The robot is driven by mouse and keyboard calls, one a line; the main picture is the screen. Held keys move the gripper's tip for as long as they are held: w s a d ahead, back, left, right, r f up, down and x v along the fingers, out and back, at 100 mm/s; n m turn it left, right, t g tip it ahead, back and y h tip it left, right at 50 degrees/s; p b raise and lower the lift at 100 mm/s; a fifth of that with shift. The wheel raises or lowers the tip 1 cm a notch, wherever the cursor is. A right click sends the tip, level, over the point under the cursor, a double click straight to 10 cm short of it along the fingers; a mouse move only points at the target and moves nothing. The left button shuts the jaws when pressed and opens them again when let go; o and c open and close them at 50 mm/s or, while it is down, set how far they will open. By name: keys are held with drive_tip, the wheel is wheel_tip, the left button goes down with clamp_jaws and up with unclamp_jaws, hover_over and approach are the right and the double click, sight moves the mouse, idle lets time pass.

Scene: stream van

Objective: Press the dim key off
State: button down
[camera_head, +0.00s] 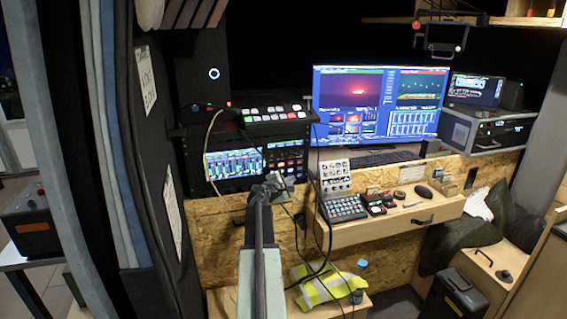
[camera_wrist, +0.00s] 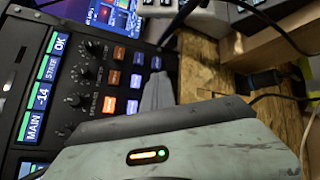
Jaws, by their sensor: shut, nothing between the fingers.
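My gripper (camera_head: 279,181) is at the end of my raised arm, just below the rack panel with small lit keys (camera_head: 285,156). In the wrist view, my gripper (camera_wrist: 158,90) is shut and empty, and its tip is beside the lit keys. The key panel shows turned sideways there, with orange keys (camera_wrist: 115,78) and blue-white keys (camera_wrist: 135,81) in rows beside black knobs (camera_wrist: 94,48). The key labels are too small to read, so I cannot tell which is the dim key. I cannot tell whether the tip touches a key. Part of the panel is hidden behind my gripper.
A level-meter screen (camera_head: 233,164) is left of the keys. A video switcher (camera_head: 275,114) sits above them. Right is a wooden desk (camera_head: 378,232) with a keypad (camera_head: 345,208). Cables (camera_head: 327,245) hang close to my arm. A large monitor (camera_head: 376,100) stands behind.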

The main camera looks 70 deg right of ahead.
drive_tip(key=shift+s+a, duration=0.4)
drive_tip(key=shift+a, duration=0.1)
drive_tip(key=s+a, duration=0.3)
drive_tip(key=a, duration=0.1)
drive_tip(key=shift+s+a, duration=0.3)
drive_tip(key=shift+s, duration=0.1)
